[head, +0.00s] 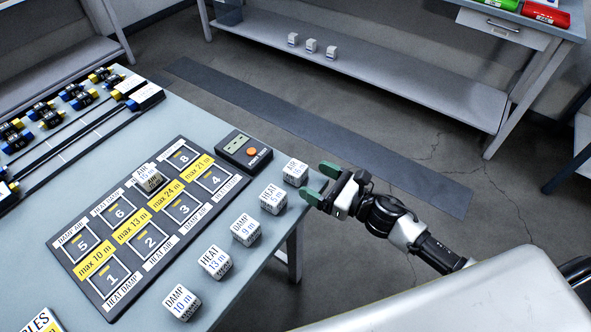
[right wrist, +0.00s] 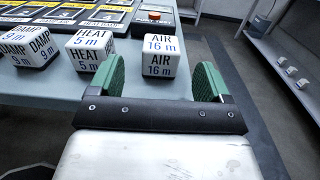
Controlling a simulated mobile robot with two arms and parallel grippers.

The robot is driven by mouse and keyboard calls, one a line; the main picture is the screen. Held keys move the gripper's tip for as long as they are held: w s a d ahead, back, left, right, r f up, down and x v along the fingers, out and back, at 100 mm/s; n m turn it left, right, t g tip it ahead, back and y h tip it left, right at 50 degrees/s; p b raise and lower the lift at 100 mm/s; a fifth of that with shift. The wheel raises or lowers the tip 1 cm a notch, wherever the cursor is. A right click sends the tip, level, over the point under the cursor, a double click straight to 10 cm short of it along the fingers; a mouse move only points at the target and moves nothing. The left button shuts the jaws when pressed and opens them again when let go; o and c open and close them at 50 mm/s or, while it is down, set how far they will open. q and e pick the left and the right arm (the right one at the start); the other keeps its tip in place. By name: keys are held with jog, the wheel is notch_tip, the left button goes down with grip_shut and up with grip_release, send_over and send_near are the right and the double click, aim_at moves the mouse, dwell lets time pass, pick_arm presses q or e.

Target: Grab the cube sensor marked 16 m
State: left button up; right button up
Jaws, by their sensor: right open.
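The white cube sensor marked AIR 16 m (head: 295,172) stands at the table's right edge, the last in a row of cubes. My right gripper (head: 318,183) is open beside it, with green finger pads just to its right in the head view. In the right wrist view the AIR 16 m cube (right wrist: 160,56) sits ahead, between the lines of the two green fingers (right wrist: 158,85), nearer the right one. No contact shows. My left gripper is not in view.
The HEAT 5 m cube (head: 273,198) stands close by, with DAMP 9 m (head: 246,229), HEAT 13 m (head: 214,262) and DAMP 10 m (head: 182,302) further along. A numbered board (head: 106,304) holds an AIR cube (head: 149,178). A meter with an orange button (head: 244,150) lies behind the cubes.

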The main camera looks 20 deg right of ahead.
aim_at(304, 172)
jog(key=x, duration=0.4)
jog(key=shift+d+r+p, duration=0.1)
jog(key=shift+r+p, duration=0.05)
jog(key=shift+p, duration=0.25)
jog(key=c, duration=1)
jog(key=shift+r, duration=0.1)
